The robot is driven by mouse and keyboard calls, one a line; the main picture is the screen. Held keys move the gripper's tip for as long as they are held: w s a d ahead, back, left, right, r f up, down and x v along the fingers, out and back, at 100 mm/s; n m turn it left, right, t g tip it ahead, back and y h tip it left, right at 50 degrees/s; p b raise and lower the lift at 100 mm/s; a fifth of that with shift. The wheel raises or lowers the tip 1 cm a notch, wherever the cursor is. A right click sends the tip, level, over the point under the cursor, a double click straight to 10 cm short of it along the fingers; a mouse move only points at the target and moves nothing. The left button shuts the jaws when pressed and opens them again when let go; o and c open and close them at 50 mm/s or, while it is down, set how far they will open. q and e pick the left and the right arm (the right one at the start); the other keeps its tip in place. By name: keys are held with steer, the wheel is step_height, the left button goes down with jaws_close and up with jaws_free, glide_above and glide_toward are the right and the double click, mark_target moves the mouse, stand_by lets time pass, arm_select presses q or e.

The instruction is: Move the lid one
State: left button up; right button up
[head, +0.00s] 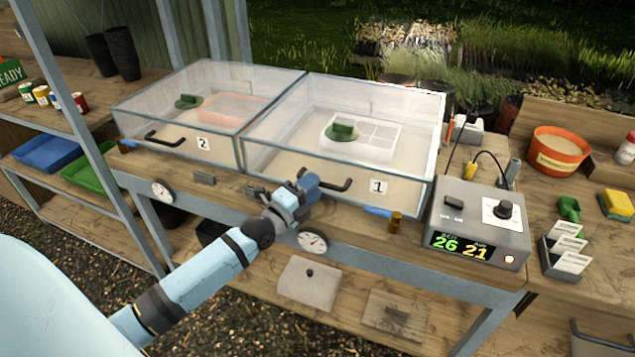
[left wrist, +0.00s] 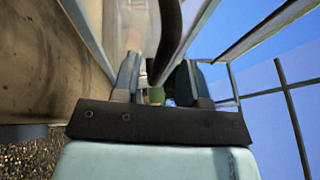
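Lid one is a clear box-shaped cover (head: 410,185) with a white "1" label and a black bar handle (head: 335,184) on its front. It stands on the bench right of a similar clear cover (head: 135,130) labelled "2". Inside it are a pale tray (head: 385,150) and a green object (head: 342,131). My left gripper (head: 308,183) is at the left part of the handle. In the left wrist view, the dark handle (left wrist: 169,35) runs down between the spread fingers (left wrist: 157,85), with gaps visible. Contact is unclear. My right gripper is not in view.
A grey control box (head: 478,222) with a lit display stands close to the right of lid one. Dials hang along that edge. An orange pot (head: 558,153) is on the right bench. Shelves stand at left.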

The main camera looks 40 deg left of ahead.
arm_select(q)
steer(key=shift+x, duration=0.9)
steer(key=shift+w, duration=0.2)
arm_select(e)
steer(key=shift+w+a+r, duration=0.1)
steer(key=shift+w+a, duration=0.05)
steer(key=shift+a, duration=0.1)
